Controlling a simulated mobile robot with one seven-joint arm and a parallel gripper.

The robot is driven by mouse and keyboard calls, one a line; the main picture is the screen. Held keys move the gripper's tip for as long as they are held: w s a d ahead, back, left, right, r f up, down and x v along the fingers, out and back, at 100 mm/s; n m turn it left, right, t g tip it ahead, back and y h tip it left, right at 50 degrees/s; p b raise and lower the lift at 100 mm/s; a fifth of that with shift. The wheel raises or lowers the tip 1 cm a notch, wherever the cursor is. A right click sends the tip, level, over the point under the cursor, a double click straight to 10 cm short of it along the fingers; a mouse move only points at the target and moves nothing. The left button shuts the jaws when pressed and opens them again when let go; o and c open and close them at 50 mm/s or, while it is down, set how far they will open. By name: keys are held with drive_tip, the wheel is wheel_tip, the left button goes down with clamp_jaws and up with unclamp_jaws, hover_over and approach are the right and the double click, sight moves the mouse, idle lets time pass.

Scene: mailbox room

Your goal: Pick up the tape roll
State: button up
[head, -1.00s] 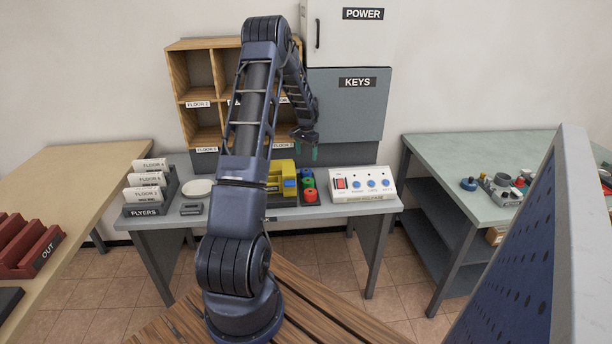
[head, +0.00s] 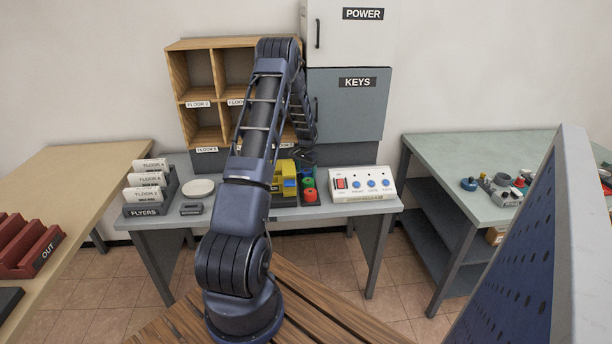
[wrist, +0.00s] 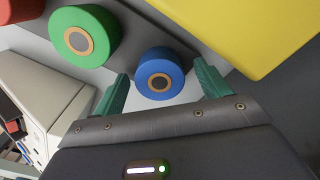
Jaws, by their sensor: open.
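A blue tape roll (wrist: 160,74) with a tan core shows in the wrist view, between the green fingertips of my open gripper (wrist: 163,78). A gap shows on each side of it, and I cannot tell how deep the fingers reach. A green tape roll (wrist: 85,36) is to its left, and part of a red roll (wrist: 20,8) is at the corner. In the head view the green roll (head: 308,183) and red roll (head: 310,195) sit in a dark tray on the grey desk. My gripper (head: 302,158) is just above the tray's far end.
A yellow object (wrist: 245,30) stands close to the right of the blue roll. A white button panel (head: 362,183) is right of the tray. Wooden pigeonholes (head: 208,105) and a grey keys cabinet (head: 348,105) rise behind. Flyers (head: 145,195) and a white dish (head: 198,187) are left.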

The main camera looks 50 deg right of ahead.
drive_tip(key=shift+f, duration=0.45)
drive_tip(key=c, duration=1.1)
drive_tip(key=shift+r, duration=0.15)
